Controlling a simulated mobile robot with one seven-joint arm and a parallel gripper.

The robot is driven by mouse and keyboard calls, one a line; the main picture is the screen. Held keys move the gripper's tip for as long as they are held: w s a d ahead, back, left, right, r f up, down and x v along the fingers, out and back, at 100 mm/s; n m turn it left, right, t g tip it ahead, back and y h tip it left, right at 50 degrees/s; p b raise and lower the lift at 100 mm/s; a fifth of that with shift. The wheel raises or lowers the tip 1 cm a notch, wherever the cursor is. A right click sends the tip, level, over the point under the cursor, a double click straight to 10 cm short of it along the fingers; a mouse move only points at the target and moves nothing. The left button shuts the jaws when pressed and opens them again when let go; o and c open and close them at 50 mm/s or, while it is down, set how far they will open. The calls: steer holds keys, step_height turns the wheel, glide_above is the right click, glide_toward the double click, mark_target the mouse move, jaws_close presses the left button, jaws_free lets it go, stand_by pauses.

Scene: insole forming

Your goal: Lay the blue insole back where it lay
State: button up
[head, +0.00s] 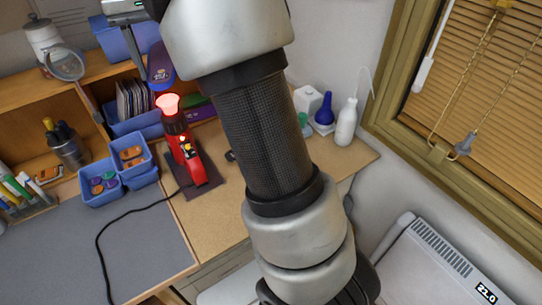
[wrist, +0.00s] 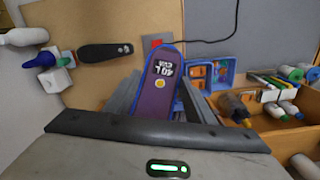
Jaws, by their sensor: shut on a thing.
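The insole (wrist: 160,98) has a purple face, a blue edge, a white-on-black print and a small yellow dot. My gripper (wrist: 158,108) is shut on it, with a grey finger on either side in the wrist view. The insole points away from the hand, above the bench. In the head view the insole (head: 160,66) shows above the red heat tool (head: 187,158), left of my arm. Whether the insole touches anything cannot be told.
The red tool's top glows, and it stands on a dark base. Blue bins (head: 99,190) with small parts sit left of it. A white bottle (head: 346,122) and blue bulb (head: 325,108) stand at the right. A grey mat (head: 60,255) is largely clear apart from a black cable.

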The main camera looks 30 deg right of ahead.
steer(key=s+d+f+m+b, duration=0.4)
steer(key=d+f, duration=0.2)
steer(key=f, duration=0.5)
steer(key=s+d+f+m+b, duration=0.4)
steer(key=d+f, duration=0.3)
steer(key=f, duration=0.5)
steer(key=s+d+f+m+b, duration=0.4)
steer(key=s+d+f+m, duration=0.2)
steer(key=f, duration=0.5)
steer(key=shift+s+d+f, duration=0.15)
steer(key=shift+f, duration=0.05)
steer(key=shift+f+b, duration=0.4)
steer(key=shift+f, duration=1.65)
steer(key=shift+f, duration=0.25)
steer(key=o, duration=1)
steer(key=shift+o, duration=0.2)
steer(key=shift+r, duration=0.1)
